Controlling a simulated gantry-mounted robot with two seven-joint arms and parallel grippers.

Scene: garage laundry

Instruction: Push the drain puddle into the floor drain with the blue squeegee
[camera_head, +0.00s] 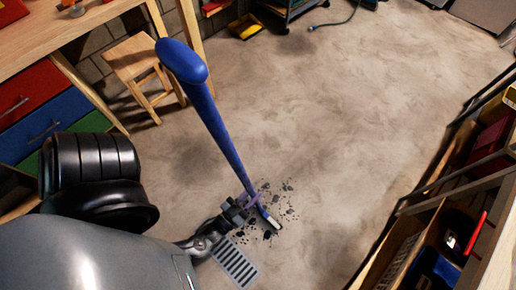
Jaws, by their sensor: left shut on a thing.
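The blue squeegee (222,128) has a long blue handle that rises toward the camera and leans to the upper left. My left gripper (246,203) is shut on the lower part of its handle. The squeegee's lower end (274,226) is down among the dark, scattered spots of the drain puddle (289,187). The grated floor drain (235,264) lies just below and left of the puddle, close to the gripper. The gripper and squeegee hide part of the puddle. My right gripper is not in view.
A workbench with red, blue and green drawers (26,90) stands at the left, with a wooden stool (134,57) beside it. A shelf unit (412,209) with boxes lines the right. A cart (288,8) stands at the back. The middle floor is clear.

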